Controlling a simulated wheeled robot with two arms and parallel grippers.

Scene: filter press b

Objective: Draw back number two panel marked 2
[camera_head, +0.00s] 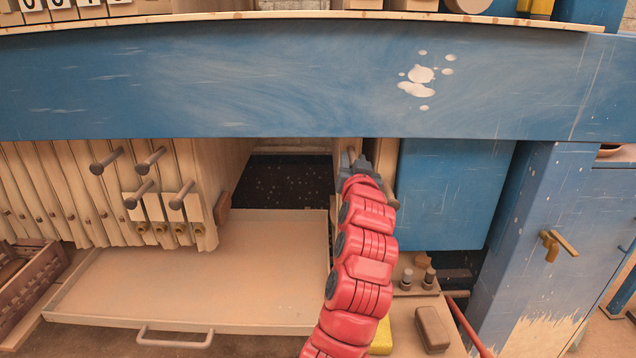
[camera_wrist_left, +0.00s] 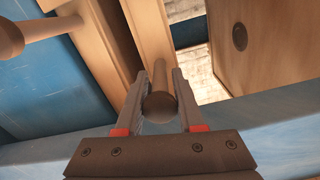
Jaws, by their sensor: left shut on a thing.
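My left gripper (camera_head: 358,166) is at the far right end of the press bay, under the blue beam. In the left wrist view its two fingers (camera_wrist_left: 160,88) are shut on a round-ended wooden handle peg (camera_wrist_left: 160,104). The peg projects from the edge of a narrow wooden panel (camera_wrist_left: 148,28). In the head view this panel (camera_head: 384,158) is mostly hidden behind my gripper and arm. No number 2 is readable on it. A pack of panels (camera_head: 60,190) stands at the left with several pegs. My right gripper is not in view.
A dark open gap (camera_head: 290,178) separates the pack from the held panel. Below lies a shallow tray (camera_head: 200,290) with a front handle (camera_head: 175,340). The blue beam (camera_head: 270,80) crosses above; a blue block (camera_head: 450,195) stands right of the held panel.

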